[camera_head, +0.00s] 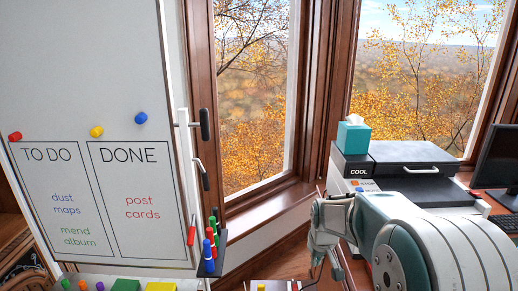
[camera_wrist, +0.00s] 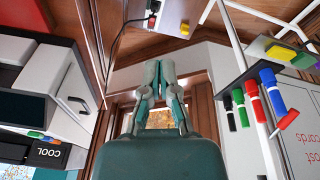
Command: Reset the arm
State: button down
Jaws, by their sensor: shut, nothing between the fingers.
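My arm reaches in from the lower right of the head view, with teal and white links. My gripper (camera_head: 325,268) hangs with its fingers downward, left of the printer-like box and right of the whiteboard. In the wrist view the gripper (camera_wrist: 158,66) shows in the middle, its two grey-green fingers together at the tips. It is shut and empty. It appears clear of the objects around it.
A whiteboard (camera_head: 90,80) with TO DO and DONE lists stands at left, with a marker holder (camera_head: 220,262) at its edge. A box marked COOL (camera_head: 358,170) carries a teal tissue box (camera_head: 352,137) at right. A dark monitor (camera_head: 500,160) is at far right. Windows (camera_head: 250,90) are behind.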

jog(key=s+r+m+t, duration=0.2)
jog(key=s+r, duration=1)
jog(key=s, duration=0.2)
jog(key=s+r+m+t, duration=0.1)
jog(key=s, duration=1.2)
jog(key=shift+s, duration=0.35)
